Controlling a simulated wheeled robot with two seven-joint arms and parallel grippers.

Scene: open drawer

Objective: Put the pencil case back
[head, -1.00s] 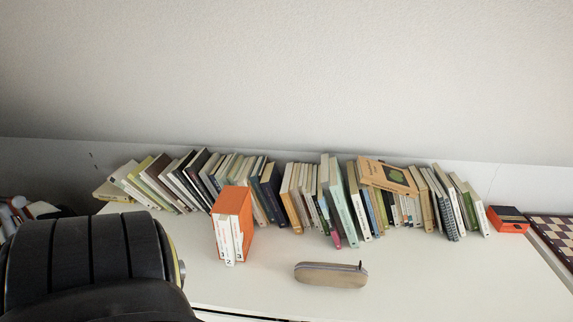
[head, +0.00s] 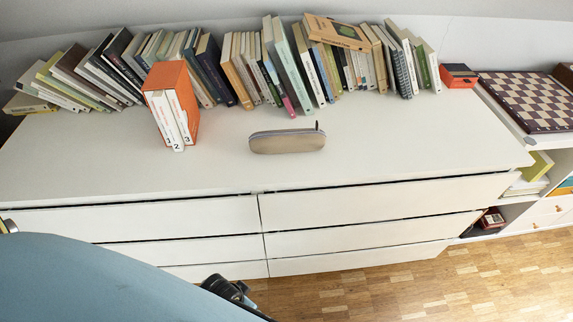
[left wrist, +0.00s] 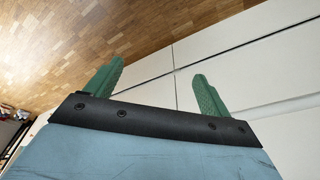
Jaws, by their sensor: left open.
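The pencil case (head: 287,141), beige with a dark zip, lies flat on top of the white dresser (head: 400,155), in front of the books. The dresser's drawer fronts (head: 385,201) show below the top, with a thin dark gap along the upper edge; none stands clearly pulled out. My left gripper (left wrist: 157,72) shows in the left wrist view with green fingers apart and nothing between them, near white fronts and above the floor. It is away from the pencil case. In the head view, my blue arm part fills the lower left. My right gripper is not in view.
A row of leaning books (head: 290,70) lines the back. An orange slipcase (head: 158,88) with white volumes stands left of the pencil case. An orange box (head: 459,76) and a chessboard (head: 530,100) are at the right. The dresser top's front is clear; wooden floor (head: 480,275) lies below.

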